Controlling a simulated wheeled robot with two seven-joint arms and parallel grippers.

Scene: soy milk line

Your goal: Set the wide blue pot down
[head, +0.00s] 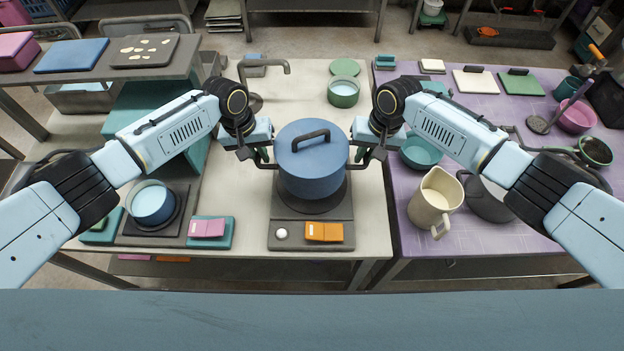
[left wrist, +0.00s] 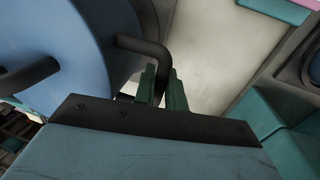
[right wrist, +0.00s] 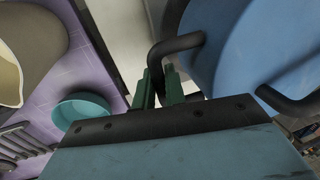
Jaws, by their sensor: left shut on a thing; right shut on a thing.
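The wide blue pot (head: 312,180) has a blue lid with a black handle and is upright over the dark burner plate (head: 312,215) at the middle of the counter. I cannot tell whether its base touches the burner. My left gripper (head: 262,156) is shut on the pot's left side handle; the green fingers (left wrist: 163,88) close around the dark handle in the left wrist view. My right gripper (head: 362,154) is shut on the right side handle, and its fingers (right wrist: 158,88) show there in the right wrist view. The pot's underside is hidden.
An orange block (head: 324,232) and a white knob (head: 282,233) are at the plate's front. A smaller blue pot (head: 153,203) stands on a left burner. A cream jug (head: 436,200), a dark pot (head: 487,198) and a teal bowl (head: 420,153) stand right. A green-rimmed pot (head: 343,91) is behind.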

